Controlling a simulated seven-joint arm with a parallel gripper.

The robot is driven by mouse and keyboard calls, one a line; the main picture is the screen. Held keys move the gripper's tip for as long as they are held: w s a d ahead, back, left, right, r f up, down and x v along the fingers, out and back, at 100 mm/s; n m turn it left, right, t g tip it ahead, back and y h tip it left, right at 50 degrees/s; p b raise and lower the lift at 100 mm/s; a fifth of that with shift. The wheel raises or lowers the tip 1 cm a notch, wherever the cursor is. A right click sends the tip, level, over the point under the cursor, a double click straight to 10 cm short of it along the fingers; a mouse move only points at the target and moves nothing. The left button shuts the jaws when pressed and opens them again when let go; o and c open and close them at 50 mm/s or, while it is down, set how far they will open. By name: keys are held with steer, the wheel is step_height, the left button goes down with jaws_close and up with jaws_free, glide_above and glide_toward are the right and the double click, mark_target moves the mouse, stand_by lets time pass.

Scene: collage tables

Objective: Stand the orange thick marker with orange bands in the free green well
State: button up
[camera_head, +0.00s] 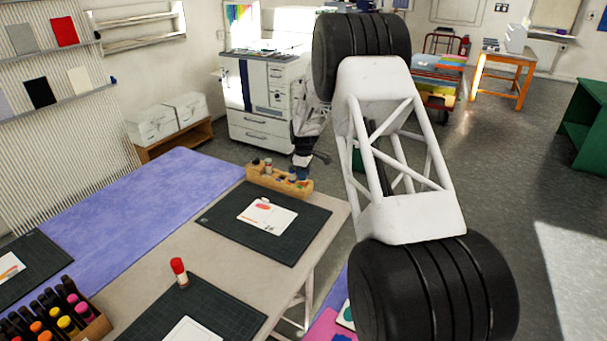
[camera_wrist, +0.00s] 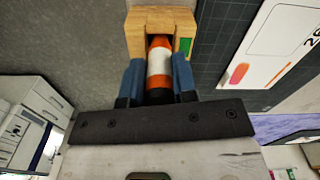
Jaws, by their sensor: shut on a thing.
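My gripper (camera_wrist: 159,85) is shut on an orange marker (camera_wrist: 159,66) with a broad white section, its blue fingers on either side of it. The marker's far end is at a dark opening in the wooden holder (camera_wrist: 183,18); I cannot tell how deep it sits. A green patch (camera_wrist: 186,45) shows on the holder to the right of the marker. In the head view the wooden holder (camera_head: 262,181) stands at the table's far end with several small items in it. My gripper (camera_head: 301,172) is at its right end, and the marker is hard to make out there.
A dark cutting mat (camera_head: 285,245) with a white card (camera_head: 267,216) lies in front of the holder. A red-capped glue stick (camera_head: 179,272) stands nearer on the table. A box of several markers (camera_head: 88,327) is at the lower left. My arm covers the centre right.

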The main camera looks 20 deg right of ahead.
steer(key=shift+f, duration=0.5)
stand_by(0.4)
steer(key=o, duration=1)
steer(key=shift+c, duration=0.2)
steer(key=shift+r, duration=0.15)
steer(key=shift+r, duration=3.6)
